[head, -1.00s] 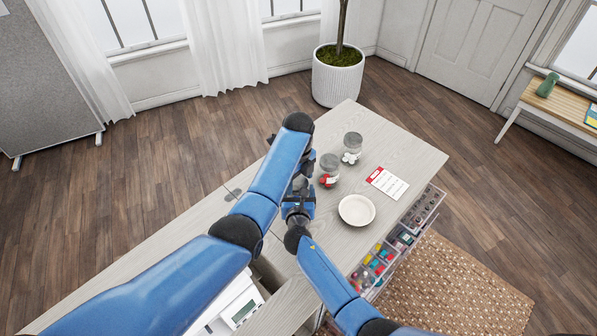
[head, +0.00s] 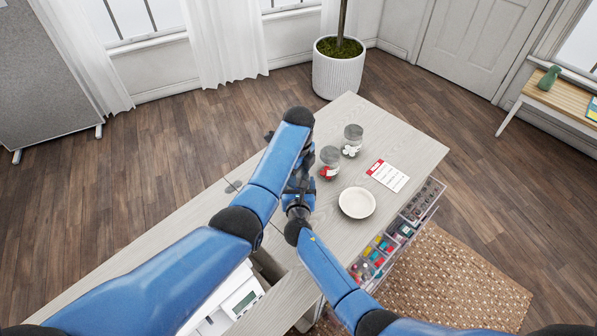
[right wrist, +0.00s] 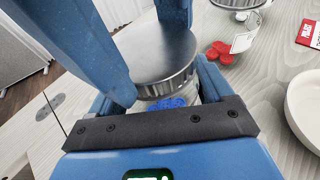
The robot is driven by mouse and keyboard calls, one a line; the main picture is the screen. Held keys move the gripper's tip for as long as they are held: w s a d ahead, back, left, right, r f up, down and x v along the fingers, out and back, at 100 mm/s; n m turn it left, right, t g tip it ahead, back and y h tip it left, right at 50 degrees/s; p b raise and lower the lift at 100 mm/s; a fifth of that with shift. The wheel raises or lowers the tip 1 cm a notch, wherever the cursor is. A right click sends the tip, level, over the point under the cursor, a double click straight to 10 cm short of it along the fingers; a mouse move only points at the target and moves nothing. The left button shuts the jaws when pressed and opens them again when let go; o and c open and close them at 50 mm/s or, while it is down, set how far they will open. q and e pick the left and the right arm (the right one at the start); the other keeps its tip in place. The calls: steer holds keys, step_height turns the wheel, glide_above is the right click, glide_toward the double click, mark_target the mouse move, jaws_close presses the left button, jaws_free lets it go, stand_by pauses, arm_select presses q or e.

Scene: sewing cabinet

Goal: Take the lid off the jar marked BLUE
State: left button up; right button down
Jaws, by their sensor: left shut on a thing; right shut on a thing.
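The jar (right wrist: 168,103) with a flat metal lid (right wrist: 158,55) and blue contents shows in the right wrist view. Its label is not visible there, and in the head view my arms hide the jar. My right gripper (right wrist: 155,105) is shut on the jar's body, below the lid. My left gripper (head: 300,180) comes from above and is shut on the lid, one blue finger on each side. The lid sits on top of the jar, and I cannot tell whether there is a gap between them.
A jar with red contents (head: 328,172) and a jar with white contents (head: 351,149) stand beyond my grippers. A white dish (head: 357,203) and a red-headed card (head: 388,176) lie to the right. An open drawer (head: 400,230) of small coloured items juts from the table's right side.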

arm_select(q)
steer(key=shift+n, duration=0.7)
steer(key=o, duration=1.1)
steer(key=shift+o, duration=0.3)
